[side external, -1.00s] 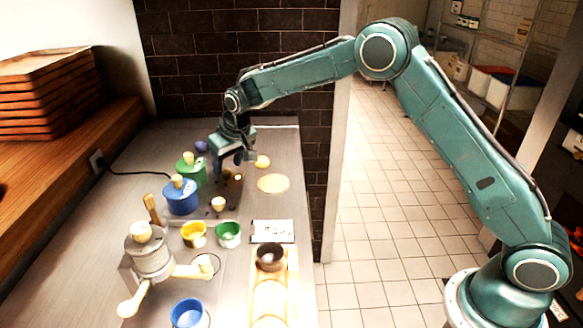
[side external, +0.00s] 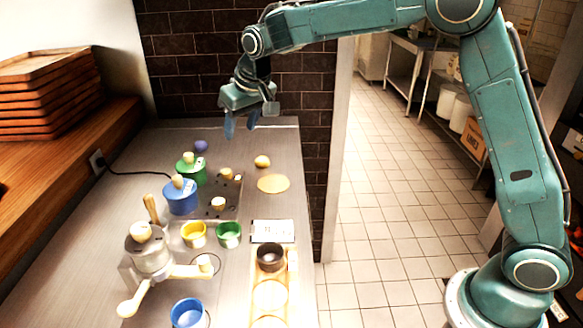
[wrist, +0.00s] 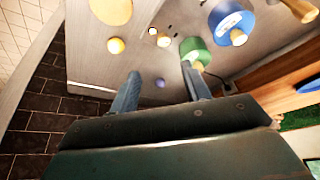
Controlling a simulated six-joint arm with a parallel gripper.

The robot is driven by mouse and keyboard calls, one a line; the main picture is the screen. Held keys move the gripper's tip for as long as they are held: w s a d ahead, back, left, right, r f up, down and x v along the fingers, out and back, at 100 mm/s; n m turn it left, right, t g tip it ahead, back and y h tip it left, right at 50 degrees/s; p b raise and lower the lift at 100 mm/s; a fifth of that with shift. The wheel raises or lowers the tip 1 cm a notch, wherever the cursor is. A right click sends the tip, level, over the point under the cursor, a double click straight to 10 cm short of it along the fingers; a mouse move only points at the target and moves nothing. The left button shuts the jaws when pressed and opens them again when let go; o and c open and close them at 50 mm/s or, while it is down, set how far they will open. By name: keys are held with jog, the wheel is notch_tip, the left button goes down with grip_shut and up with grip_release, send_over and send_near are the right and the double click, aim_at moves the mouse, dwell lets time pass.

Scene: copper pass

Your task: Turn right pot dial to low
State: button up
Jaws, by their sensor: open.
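A blue pot (side external: 180,198) and a green pot (side external: 190,172) stand on the steel counter, each with a cream-knobbed lid. A cream dial (side external: 226,174) sits beside the green pot and another dial (side external: 218,203) beside the blue pot. The wrist view shows the green pot (wrist: 195,52), the blue pot (wrist: 231,22) and the green pot's dial (wrist: 163,41). My gripper (side external: 240,129) is open and empty, raised above the far end of the counter, clear of both dials. Its blue fingers (wrist: 160,76) are spread apart in the wrist view. The dial markings are too small to read.
A small bright light (side external: 238,177) shows beside the green pot's dial. A yellow ball (side external: 262,162), a tan disc (side external: 273,184) and a purple object (side external: 201,146) are nearby. Yellow (side external: 193,234) and green (side external: 228,234) cups stand nearer the camera. A brick wall (side external: 240,65) is behind.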

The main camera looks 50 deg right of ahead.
jog(key=s+d+r, duration=0.4)
jog(key=s+r, duration=0.3)
jog(key=s, duration=0.5)
jog(key=shift+s, duration=0.3)
jog(key=shift+r, duration=0.1)
jog(key=s+d+f, duration=0.1)
jog(key=s+d, duration=0.1)
jog(key=s, duration=1.1)
jog(key=s+d+f+t, duration=0.1)
jog(key=s+d+f, duration=0.1)
jog(key=s, duration=1.1)
jog(key=shift+s+f, duration=0.15)
jog(key=shift+s, duration=0.05)
jog(key=shift+w, duration=0.1)
dwell(1.0)
